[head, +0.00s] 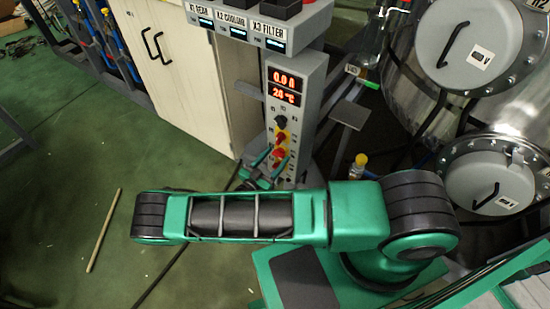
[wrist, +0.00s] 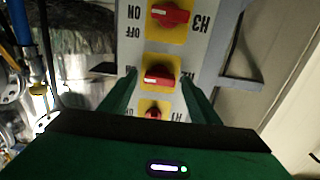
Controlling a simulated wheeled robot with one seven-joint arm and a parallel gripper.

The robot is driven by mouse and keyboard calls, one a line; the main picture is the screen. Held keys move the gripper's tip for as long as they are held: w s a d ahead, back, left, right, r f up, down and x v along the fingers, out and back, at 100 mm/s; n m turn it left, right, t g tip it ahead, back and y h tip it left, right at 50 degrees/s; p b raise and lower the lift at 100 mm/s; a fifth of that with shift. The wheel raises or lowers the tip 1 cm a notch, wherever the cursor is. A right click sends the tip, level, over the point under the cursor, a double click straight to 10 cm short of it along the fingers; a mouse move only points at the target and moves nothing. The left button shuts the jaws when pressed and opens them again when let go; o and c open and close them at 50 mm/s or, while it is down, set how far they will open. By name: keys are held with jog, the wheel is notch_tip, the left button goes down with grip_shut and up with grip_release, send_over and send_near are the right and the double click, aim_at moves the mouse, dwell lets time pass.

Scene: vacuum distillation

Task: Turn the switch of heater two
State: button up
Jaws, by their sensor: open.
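The heater panel (head: 300,125) is a grey upright box with red displays and a column of knobs. The wrist view shows it upside down, with a red switch on a yellow plate marked H3 (wrist: 170,15) at the top. The middle red switch (wrist: 158,76), heater two by its place, lies below it. The switch marked H1 (wrist: 153,112) is lowest and partly hidden by my gripper. My gripper (wrist: 158,86) is open, its green fingers on either side of the middle switch. Contact cannot be told. In the head view my gripper (head: 268,168) is low at the panel's front.
Above the panel is a box with GEAR, COOLING and FILTER labels (head: 235,30). A white cabinet (head: 175,75) stands to the left. Steel vessels (head: 490,180) stand to the right. A stick (head: 103,230) lies on the open green floor.

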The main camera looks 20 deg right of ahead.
jog(key=shift+d, duration=0.1)
jog(key=c, duration=1.1)
jog(key=shift+o, duration=0.2)
jog(key=shift+n, duration=0.3)
jog(key=n, duration=0.4)
jog(key=shift+w, duration=0.15)
jog(key=n, duration=0.5)
jog(key=shift+w+a, duration=0.1)
jog(key=shift+a, duration=0.1)
jog(key=n, duration=0.4)
jog(key=shift+a+f, duration=0.1)
jog(key=shift+f+n, duration=0.1)
jog(key=shift+n, duration=2.1)
